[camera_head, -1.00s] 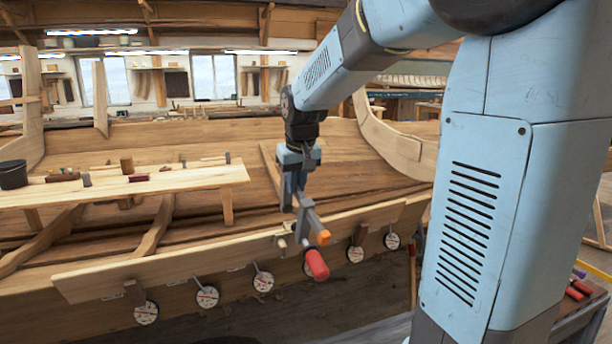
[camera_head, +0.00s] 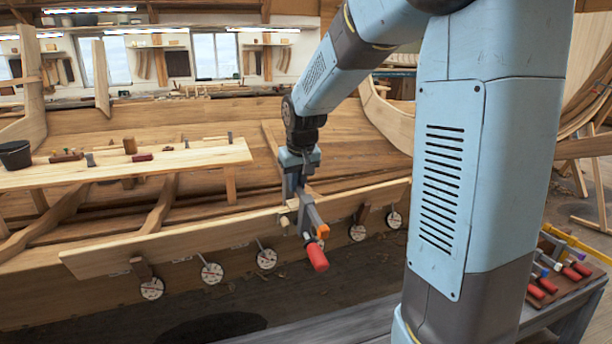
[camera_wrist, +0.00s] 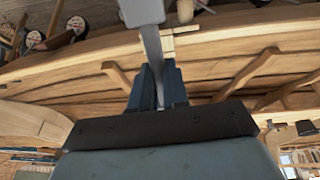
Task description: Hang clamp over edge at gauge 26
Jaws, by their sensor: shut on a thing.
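My gripper (camera_head: 298,176) is shut on a grey bar clamp (camera_head: 309,212) with an orange end piece and a red handle (camera_head: 317,257). The clamp hangs from the gripper at the plank's upper edge (camera_head: 230,226), its handle on the near side. Whether it touches the plank cannot be told. In the wrist view, the clamp's bar (camera_wrist: 152,55) runs between the fingers. Round dial gauges hang in a row below the plank, such as one at the left (camera_head: 152,288) and one right of the clamp (camera_head: 357,232). One gauge is mostly hidden behind the clamp. Their numbers are too small to read.
A plank bench (camera_head: 200,163) with small tools and a black bucket (camera_head: 15,155) stands inside the hull at the left. More red-handled clamps (camera_head: 550,285) lie on a board at the right.

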